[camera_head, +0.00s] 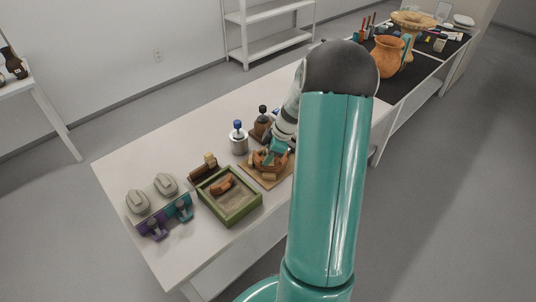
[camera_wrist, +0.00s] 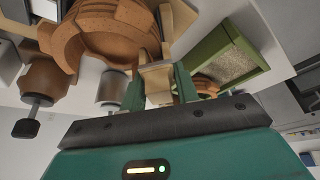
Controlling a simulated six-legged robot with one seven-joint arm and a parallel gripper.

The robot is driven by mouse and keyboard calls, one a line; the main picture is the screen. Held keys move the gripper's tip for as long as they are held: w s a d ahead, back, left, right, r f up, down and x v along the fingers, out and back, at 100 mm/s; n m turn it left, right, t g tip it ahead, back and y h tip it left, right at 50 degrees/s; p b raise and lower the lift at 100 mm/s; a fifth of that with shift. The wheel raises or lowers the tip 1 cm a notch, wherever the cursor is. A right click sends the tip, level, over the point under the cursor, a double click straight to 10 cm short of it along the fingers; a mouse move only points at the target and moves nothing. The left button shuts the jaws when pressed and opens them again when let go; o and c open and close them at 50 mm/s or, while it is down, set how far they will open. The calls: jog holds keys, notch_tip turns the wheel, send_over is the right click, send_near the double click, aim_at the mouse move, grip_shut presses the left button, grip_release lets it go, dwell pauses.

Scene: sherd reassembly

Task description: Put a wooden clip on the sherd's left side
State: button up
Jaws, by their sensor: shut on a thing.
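The terracotta vessel (camera_head: 257,160) of joined sherds sits on a wooden board (camera_head: 252,174), partly hidden by my arm. It fills the upper left of the wrist view (camera_wrist: 108,40). My gripper (camera_wrist: 159,88) is shut on a pale wooden clip (camera_wrist: 156,78), held between its two teal fingers. The clip is close to the vessel's wall; I cannot tell whether it touches. Another pale wooden piece (camera_wrist: 180,18) shows beside the vessel. In the head view my gripper (camera_head: 276,150) is over the vessel, and the held clip is not clear there.
A green-rimmed sand tray (camera_head: 232,218) holds a loose orange sherd (camera_head: 221,184). A brown holder (camera_head: 203,171) stands behind it. Grey pads and purple and teal clamps (camera_head: 157,226) lie at left.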

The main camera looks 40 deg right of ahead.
jog(key=o, duration=0.8)
jog(key=shift+r, duration=0.15)
jog(key=shift+r, duration=2.15)
